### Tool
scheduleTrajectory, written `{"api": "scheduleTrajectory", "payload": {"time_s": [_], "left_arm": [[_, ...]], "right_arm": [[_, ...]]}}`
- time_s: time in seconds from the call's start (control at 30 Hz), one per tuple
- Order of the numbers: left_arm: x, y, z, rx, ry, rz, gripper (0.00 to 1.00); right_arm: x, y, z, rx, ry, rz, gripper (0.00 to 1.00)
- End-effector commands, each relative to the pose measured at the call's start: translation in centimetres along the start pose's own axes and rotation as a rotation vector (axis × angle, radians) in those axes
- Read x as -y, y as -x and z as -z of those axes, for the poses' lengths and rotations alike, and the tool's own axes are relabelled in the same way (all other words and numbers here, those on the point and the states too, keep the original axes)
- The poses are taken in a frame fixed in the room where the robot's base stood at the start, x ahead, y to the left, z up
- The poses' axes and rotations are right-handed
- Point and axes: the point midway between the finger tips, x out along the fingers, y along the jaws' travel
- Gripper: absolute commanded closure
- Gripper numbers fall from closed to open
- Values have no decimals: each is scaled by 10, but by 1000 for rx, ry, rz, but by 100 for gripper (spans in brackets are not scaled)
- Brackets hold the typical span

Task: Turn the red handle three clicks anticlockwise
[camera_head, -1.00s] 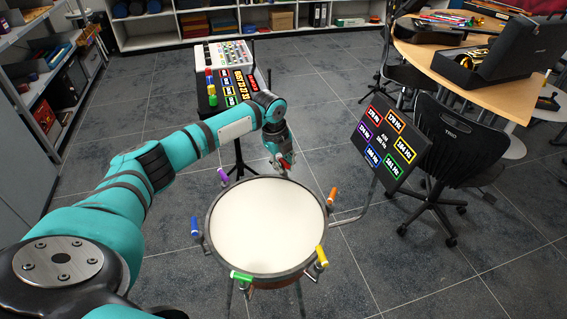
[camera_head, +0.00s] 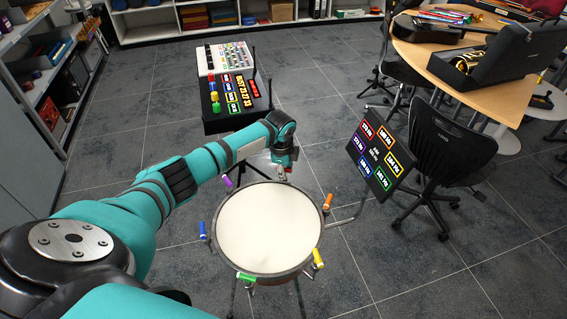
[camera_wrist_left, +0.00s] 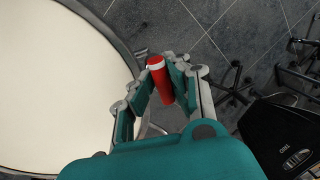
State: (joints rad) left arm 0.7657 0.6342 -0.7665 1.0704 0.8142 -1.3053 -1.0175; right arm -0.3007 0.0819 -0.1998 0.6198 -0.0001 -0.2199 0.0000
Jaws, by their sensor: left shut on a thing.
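The red handle (camera_wrist_left: 160,84) shows in the left wrist view at the drum's rim, a red cylinder with a white end. My left gripper (camera_wrist_left: 158,88) is shut on it, with a finger on each side. In the head view my left gripper (camera_head: 284,170) is at the far rim of the drum (camera_head: 265,228), and the red handle is mostly hidden behind it. Purple (camera_head: 228,181), blue (camera_head: 203,230), green (camera_head: 246,277), yellow (camera_head: 318,258) and orange (camera_head: 328,201) handles stand around the rim. My right gripper is not in view.
A tilted black panel (camera_head: 381,157) with coloured frequency labels stands right of the drum. A black box with lit labels (camera_head: 236,100) stands behind it. A black chair (camera_head: 445,150) and a wooden table (camera_head: 420,68) are at the right. Floor is open at front right.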

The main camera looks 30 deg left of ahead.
Motion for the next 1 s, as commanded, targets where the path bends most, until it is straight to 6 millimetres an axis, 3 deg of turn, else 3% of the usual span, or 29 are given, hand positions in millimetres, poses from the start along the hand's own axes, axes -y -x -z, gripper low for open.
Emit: {"api": "scheduleTrajectory", "payload": {"time_s": [0.03,0.4,1.0], "left_arm": [[7,9,2,2,45,15,100],[8,8,2,68,390,16,100],[9,5,0,178,948,14,100]], "right_arm": [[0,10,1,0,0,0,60],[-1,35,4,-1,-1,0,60],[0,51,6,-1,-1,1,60]]}}
